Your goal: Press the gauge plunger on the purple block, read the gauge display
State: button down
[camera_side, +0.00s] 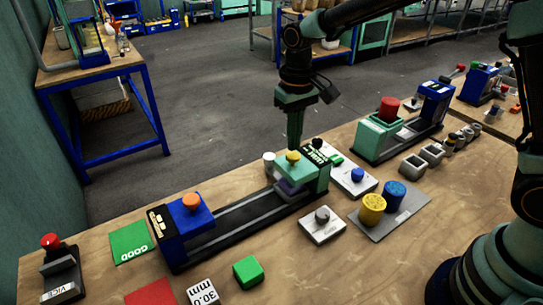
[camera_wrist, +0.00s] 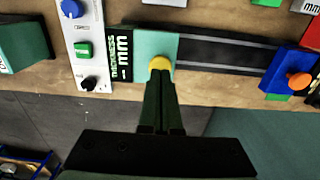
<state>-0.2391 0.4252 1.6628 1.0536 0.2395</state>
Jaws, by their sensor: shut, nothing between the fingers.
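My gripper (camera_side: 294,146) is shut and empty, pointing straight down with its tips at the yellow plunger (camera_side: 292,156) on the green gauge head. In the wrist view the closed fingertips (camera_wrist: 159,76) overlap the near edge of the yellow plunger (camera_wrist: 160,63); I cannot tell whether they touch it. The purple block (camera_side: 288,188) sits under the green head and is mostly hidden.
A blue press with an orange button (camera_side: 191,202) stands at the rail's other end. A white panel with a blue knob (camera_side: 357,175) lies beside the gauge. Yellow (camera_side: 372,210) and blue (camera_side: 395,194) cylinders stand on a grey plate. A green GOOD mat (camera_side: 131,241) lies at left.

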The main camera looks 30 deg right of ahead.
aim_at(293, 155)
jog(key=shift+f, duration=1.25)
dwell(1.6)
jog(key=shift+r, duration=3.55)
jog(key=shift+s+d+r, duration=0.1)
jog(key=shift+d+r, duration=0.05)
jog(key=shift+r, duration=0.05)
jog(key=s+d+r+t, duration=0.2)
jog(key=s+d, duration=0.3)
jog(key=s, duration=0.2)
jog(key=s+d+r+t, duration=0.3)
jog(key=s+d, duration=0.2)
jog(key=s, duration=0.2)
jog(key=shift+s+r+t, duration=0.15)
jog(key=shift+t, duration=0.15)
